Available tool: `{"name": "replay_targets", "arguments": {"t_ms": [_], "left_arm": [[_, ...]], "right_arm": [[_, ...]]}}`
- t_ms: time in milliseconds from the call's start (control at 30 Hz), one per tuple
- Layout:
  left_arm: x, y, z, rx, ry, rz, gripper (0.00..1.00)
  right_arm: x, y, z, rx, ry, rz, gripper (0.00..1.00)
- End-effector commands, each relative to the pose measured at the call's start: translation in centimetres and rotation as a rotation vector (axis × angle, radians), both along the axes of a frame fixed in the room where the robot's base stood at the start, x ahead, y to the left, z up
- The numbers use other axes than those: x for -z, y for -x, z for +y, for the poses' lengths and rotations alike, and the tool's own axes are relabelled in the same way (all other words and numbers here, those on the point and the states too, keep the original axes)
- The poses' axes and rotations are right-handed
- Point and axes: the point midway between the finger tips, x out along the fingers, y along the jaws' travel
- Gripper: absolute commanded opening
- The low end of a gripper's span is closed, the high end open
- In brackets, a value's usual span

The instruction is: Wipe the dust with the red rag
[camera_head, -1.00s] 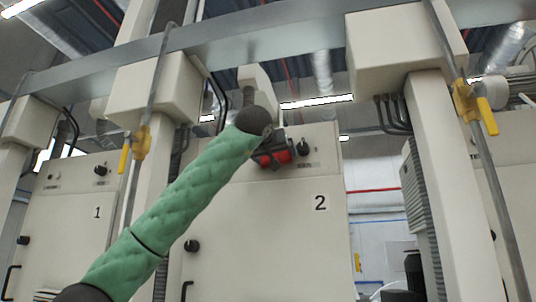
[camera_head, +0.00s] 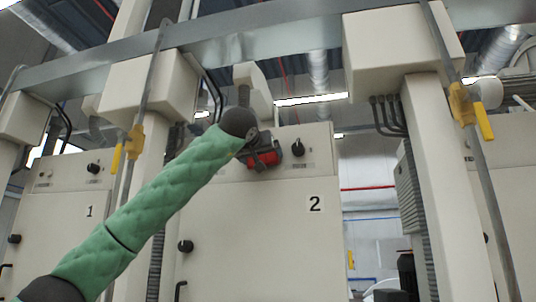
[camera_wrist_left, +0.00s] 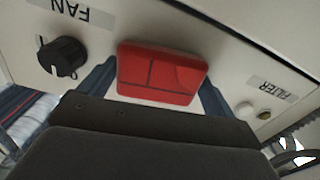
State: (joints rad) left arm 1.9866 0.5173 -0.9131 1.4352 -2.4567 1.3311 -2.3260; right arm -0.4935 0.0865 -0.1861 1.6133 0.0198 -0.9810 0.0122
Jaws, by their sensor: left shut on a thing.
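My left gripper (camera_head: 262,156) is at the upper front panel of the cabinet marked 2 (camera_head: 255,235), just left of a black knob (camera_head: 297,147). It is shut on the red rag (camera_head: 265,159), which is partly hidden by the gripper in the head view. In the left wrist view the red rag (camera_wrist_left: 160,74) looks like a flat folded block between the two blue-grey fingers (camera_wrist_left: 158,92). It is at the pale panel; I cannot tell whether it touches. No dust can be made out. My right gripper is not in view.
In the left wrist view, the FAN knob (camera_wrist_left: 62,57) stands out left of the rag, and the FILTER label (camera_wrist_left: 271,88) with a small button is to the right. Yellow-handled valves (camera_head: 135,142) hang on pipes. Pillars flank the cabinet.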

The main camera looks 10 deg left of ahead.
Motion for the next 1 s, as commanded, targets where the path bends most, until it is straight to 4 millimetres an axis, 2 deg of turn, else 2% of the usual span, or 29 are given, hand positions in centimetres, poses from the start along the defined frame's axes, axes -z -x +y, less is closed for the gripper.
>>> {"name": "replay_targets", "arguments": {"t_ms": [267,700,1000], "left_arm": [[0.0,-0.1,1.0,-0.001,0.0,0.0,0.72],[0.0,-0.1,3.9,-0.001,0.0,0.0,0.72],[-1.2,-0.1,4.0,0.001,0.0,0.0,0.72]], "right_arm": [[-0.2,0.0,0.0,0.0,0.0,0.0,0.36],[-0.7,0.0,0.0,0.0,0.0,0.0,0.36],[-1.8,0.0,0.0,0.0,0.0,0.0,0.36]]}}
